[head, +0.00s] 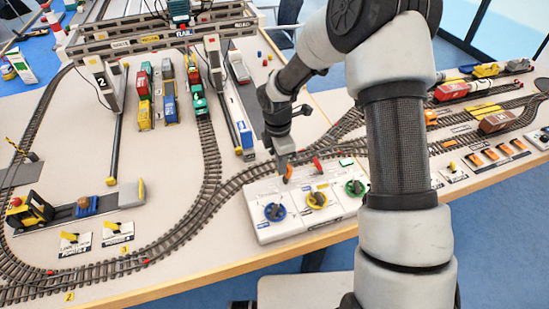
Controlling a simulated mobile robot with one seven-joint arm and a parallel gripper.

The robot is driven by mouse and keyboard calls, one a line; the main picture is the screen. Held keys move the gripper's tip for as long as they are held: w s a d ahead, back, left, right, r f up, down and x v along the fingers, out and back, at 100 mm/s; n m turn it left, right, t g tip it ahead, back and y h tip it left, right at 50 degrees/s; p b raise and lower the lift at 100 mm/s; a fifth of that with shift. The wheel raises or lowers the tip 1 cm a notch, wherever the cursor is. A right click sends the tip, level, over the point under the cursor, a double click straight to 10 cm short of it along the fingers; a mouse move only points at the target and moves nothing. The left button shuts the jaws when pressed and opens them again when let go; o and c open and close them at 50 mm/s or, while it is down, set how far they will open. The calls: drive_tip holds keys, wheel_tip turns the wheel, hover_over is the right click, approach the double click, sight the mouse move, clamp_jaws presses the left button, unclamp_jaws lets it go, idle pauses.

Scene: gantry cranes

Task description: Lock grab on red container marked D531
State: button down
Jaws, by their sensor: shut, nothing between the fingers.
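Red containers show in the stacks under the gantry crane: one in the left stack (141,82) and one in the stack to its right (194,76). Their markings are too small to read, so I cannot tell which is D531. A white control box (262,232) stands near the table's front edge. It has a blue knob (275,212), a yellow knob (316,199), a green knob (354,187) and a red lever (317,163). My gripper (285,166) is shut and points down at the box's back left, close to a small orange part (288,174). I cannot tell whether they touch.
The gantry crane (150,40) spans the back of the table. Model tracks (212,160) curve left of the box. A yellow loader (30,211) stands at the left.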

drive_tip(key=shift+d+f+b, duration=0.1)
drive_tip(key=shift+b, duration=0.2)
drive_tip(key=shift+r+p, duration=0.7)
drive_tip(key=shift+r, duration=0.15)
wheel_tip(320, 180, up, 17)
drive_tip(key=a+p, duration=0.1)
drive_tip(key=shift+s+r, duration=0.15)
drive_tip(key=shift+r, duration=0.05)
idle(1.1)
